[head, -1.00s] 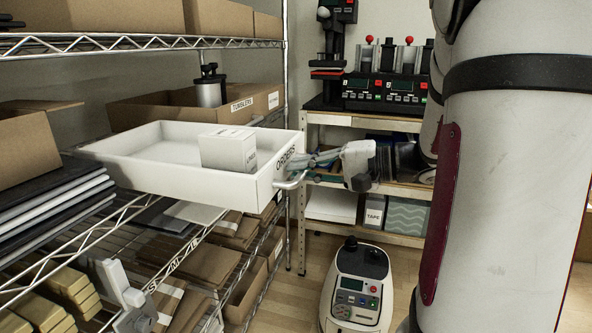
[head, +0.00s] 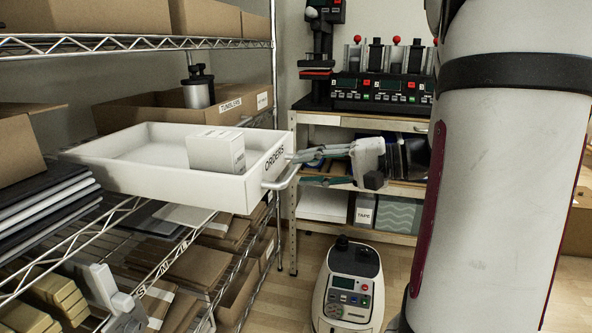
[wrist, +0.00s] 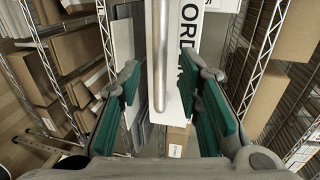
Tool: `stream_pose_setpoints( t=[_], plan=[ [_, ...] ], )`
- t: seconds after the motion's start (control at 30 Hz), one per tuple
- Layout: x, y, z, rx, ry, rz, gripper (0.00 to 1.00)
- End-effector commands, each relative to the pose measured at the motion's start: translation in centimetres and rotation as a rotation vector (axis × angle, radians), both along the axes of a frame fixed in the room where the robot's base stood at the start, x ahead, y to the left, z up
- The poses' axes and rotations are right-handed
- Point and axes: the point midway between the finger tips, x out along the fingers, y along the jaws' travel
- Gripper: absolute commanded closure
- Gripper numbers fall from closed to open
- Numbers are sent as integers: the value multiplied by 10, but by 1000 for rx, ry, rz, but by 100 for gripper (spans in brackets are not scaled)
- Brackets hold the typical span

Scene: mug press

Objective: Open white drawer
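The white drawer (head: 155,172), labelled ORDERS, sticks well out from the wire shelf in the head view. A small white box (head: 217,151) stands inside it. Its metal bar handle (head: 284,178) is on the front face. My gripper (head: 303,168) is just right of the handle, with its green-padded fingers pointing at the drawer front. In the wrist view the fingers (wrist: 161,68) are wide apart, with the handle (wrist: 157,60) in the gap between them and apart from both pads. The drawer front (wrist: 188,45) lies beyond.
The wire rack (head: 150,42) holds cardboard boxes, including a TUMBLERS box (head: 230,105), and folders below. A bench (head: 330,120) with mug presses stands behind. A white and dark machine (head: 347,285) sits on the floor below my gripper.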

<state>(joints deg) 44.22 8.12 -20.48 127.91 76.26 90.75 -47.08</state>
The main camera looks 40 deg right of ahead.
Motion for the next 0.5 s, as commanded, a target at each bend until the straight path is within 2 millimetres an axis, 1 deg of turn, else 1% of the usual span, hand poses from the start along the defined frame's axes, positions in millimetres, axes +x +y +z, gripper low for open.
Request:
stream_pose_setpoints(
  t=[0.03,0.1,0.3,0.5],
  plan=[
    [-9,-8,2,-1,0,-5,68],
    [-21,-16,5,-1,2,-4,68],
    [-49,-37,12,0,2,-3,68],
    [-64,-46,16,0,1,-1,68]
  ],
)
